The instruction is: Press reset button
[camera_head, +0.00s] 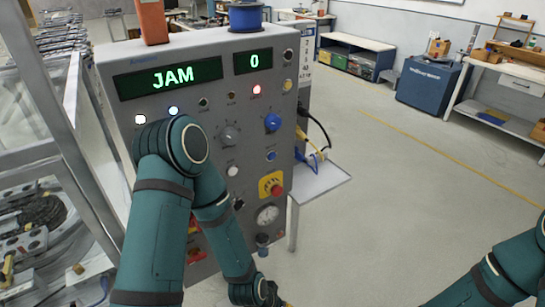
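The grey control panel (210,75) stands upright in the middle left. Its left display (172,77) reads JAM in green and its right display (254,61) reads 0. Small buttons on it include a blue one (271,156) and a white one (232,170). Their labels are too small to read, so I cannot tell which is reset. A red-and-yellow knob (271,185) sits below the blue button. My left arm bends in front of the panel and hides its lower left. Its wrist reaches the bottom edge; neither gripper shows clearly in the view.
A large blue dial (272,122), a grey dial (229,135) and a round gauge (267,214) are on the panel. A shelf (322,182) with cables juts from its right side. A metal frame (75,130) stands close on the left.

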